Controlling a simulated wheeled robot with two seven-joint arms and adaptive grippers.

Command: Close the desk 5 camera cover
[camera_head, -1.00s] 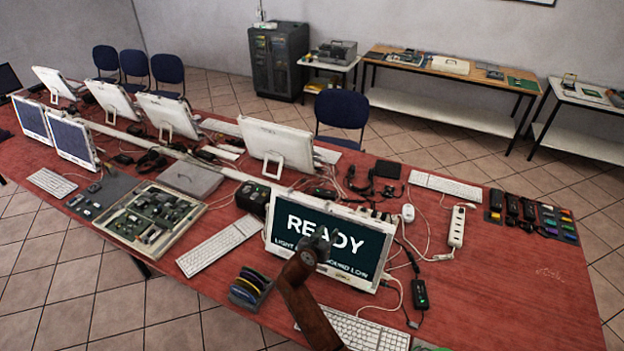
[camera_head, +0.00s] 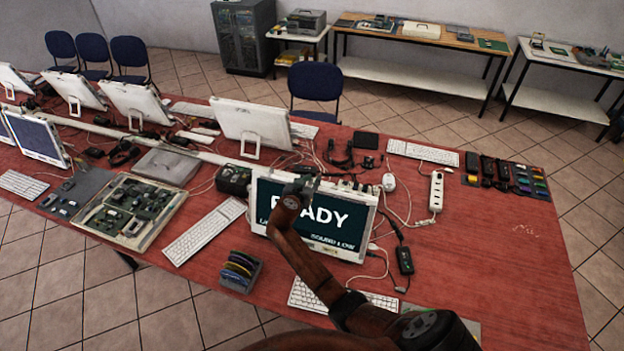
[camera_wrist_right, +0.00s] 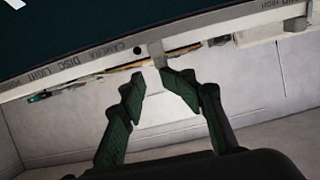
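The desk 5 screen (camera_head: 318,222) stands on the front of the red table and shows white text on dark green. My right gripper (camera_head: 299,187) is at its top edge, hiding part of the text. In the right wrist view the screen's pale frame (camera_wrist_right: 75,73) runs across the top, with upside-down lettering. A small dark camera hole (camera_wrist_right: 138,50) shows in it, uncovered. A grey tab, which looks like the camera cover (camera_wrist_right: 156,54), sits just right of the hole. My right gripper (camera_wrist_right: 152,78) is partly open, its fingertips just below the tab and apart. My left gripper is not in view.
A white keyboard (camera_head: 342,299) lies in front of the screen. A black box (camera_head: 234,179) stands to its left. Cables, a white mouse (camera_head: 389,182) and a power strip (camera_head: 436,191) lie to its right.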

